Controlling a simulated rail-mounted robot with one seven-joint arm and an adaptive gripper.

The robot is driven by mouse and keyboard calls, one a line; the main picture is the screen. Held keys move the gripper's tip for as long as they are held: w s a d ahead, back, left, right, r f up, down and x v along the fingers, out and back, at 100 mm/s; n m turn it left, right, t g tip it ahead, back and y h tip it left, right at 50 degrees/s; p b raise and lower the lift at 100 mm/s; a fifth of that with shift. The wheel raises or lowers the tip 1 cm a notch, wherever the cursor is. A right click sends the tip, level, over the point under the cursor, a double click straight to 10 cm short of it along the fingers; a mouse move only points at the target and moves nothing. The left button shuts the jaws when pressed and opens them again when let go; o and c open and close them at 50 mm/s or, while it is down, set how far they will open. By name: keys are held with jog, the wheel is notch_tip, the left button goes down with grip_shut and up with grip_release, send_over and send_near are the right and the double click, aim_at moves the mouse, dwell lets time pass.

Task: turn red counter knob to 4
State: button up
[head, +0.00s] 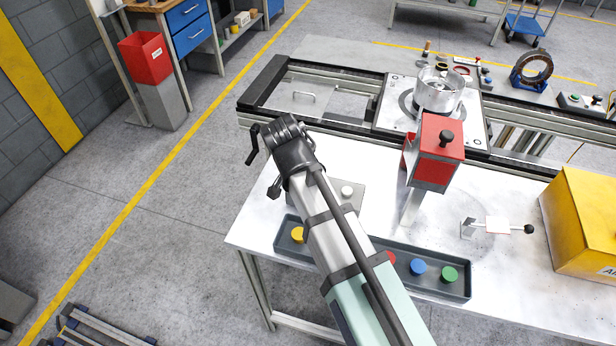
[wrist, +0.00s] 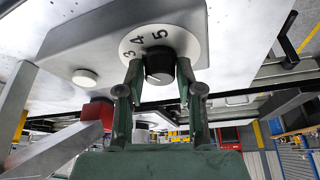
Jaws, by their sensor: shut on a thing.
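A black knob (wrist: 160,66) sits on a white dial (wrist: 193,42) with the numbers 3, 4 and 5 showing around it in the wrist view. The dial is on a grey box (wrist: 85,45) with a white button (wrist: 85,77). My gripper (wrist: 158,71) is shut on the black knob, one finger on each side. I cannot tell which number the knob points to. In the head view the grey box (head: 358,203) is partly behind my arm, and the dial is hidden. A red counter box (head: 438,150) with a black knob (head: 447,138) stands to the right.
A dark tray (head: 400,283) with yellow, red, blue and green buttons lies at the table's front. A yellow box (head: 583,225) and a small lever fixture (head: 497,226) are on the right. A metal clutch part (head: 438,92) sits on a pallet behind. Bare table lies between.

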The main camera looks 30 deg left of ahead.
jog(key=shift+f+m+h, duration=0.1)
jog(key=shift+m+h, duration=0.2)
jog(key=shift+m, duration=0.3)
jog(key=shift+s, duration=0.1)
jog(key=o, duration=1.2)
jog(key=shift+c, duration=0.2)
jog(key=shift+s+a+r, duration=0.1)
jog(key=shift+s+r, duration=0.05)
jog(key=shift+r, duration=0.45)
jog(key=v, duration=1)
jog(key=shift+r, duration=0.4)
jog(key=shift+s, duration=0.15)
